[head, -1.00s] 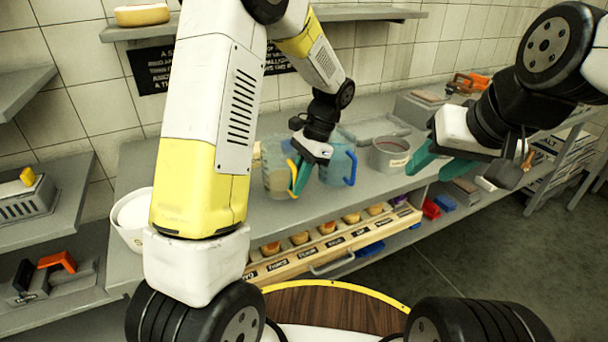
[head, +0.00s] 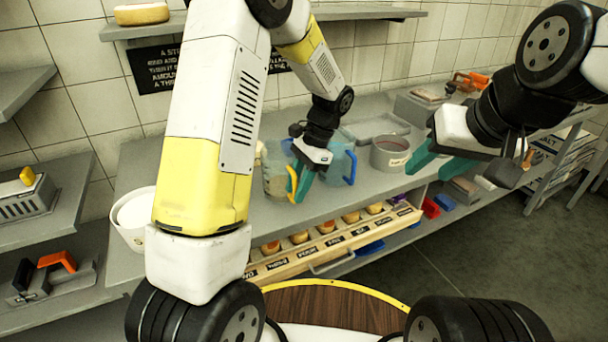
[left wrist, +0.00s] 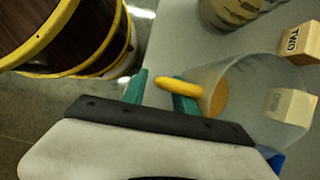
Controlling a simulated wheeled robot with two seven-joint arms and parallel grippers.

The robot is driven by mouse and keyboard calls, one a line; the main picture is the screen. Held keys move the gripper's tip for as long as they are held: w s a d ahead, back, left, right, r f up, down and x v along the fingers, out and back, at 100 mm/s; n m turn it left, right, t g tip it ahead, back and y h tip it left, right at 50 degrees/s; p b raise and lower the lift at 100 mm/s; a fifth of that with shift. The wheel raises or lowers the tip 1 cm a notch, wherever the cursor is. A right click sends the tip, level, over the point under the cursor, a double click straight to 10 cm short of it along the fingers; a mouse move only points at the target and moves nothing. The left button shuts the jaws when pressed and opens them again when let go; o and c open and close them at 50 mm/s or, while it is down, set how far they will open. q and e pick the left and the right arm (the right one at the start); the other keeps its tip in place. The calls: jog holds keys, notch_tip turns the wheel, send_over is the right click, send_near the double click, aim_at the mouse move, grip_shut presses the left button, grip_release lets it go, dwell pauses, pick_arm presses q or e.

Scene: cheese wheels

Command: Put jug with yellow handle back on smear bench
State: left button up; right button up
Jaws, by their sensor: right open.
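The clear jug with the yellow handle (head: 277,178) stands on the grey bench (head: 215,215), partly hidden by my left arm and gripper. My left gripper (head: 300,182) is at its yellow handle. In the left wrist view the fingers (left wrist: 162,92) are spread apart. The outer part of the yellow handle (left wrist: 178,87) lies between them, and the handle crosses over one finger; I cannot tell whether they touch. The clear jug (left wrist: 238,92) is to the right there. My right gripper (head: 435,160) is open and empty, in the air over the right part of the bench.
A second jug with a blue handle (head: 341,163) stands just right of my left gripper. A grey pot (head: 390,155) is further right, a white bucket (head: 135,215) to the left. Below the bench front is a wooden rack (head: 300,258) of small labelled items.

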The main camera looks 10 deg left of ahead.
pick_arm(q)
jog(key=v, duration=1.1)
jog(key=s+a+r+n+t+h, duration=0.3)
jog(key=s+a+r+n, duration=0.15)
jog(key=s+r, duration=0.4)
jog(key=s+a+r+n+t+h, duration=0.2)
jog(key=s+n+t, duration=0.3)
jog(key=s, duration=0.6)
jog(key=shift+a+n+t+h, duration=0.2)
jog(key=shift+n+t+h, duration=0.15)
jog(key=shift+t+h, duration=0.2)
jog(key=shift+s, duration=0.15)
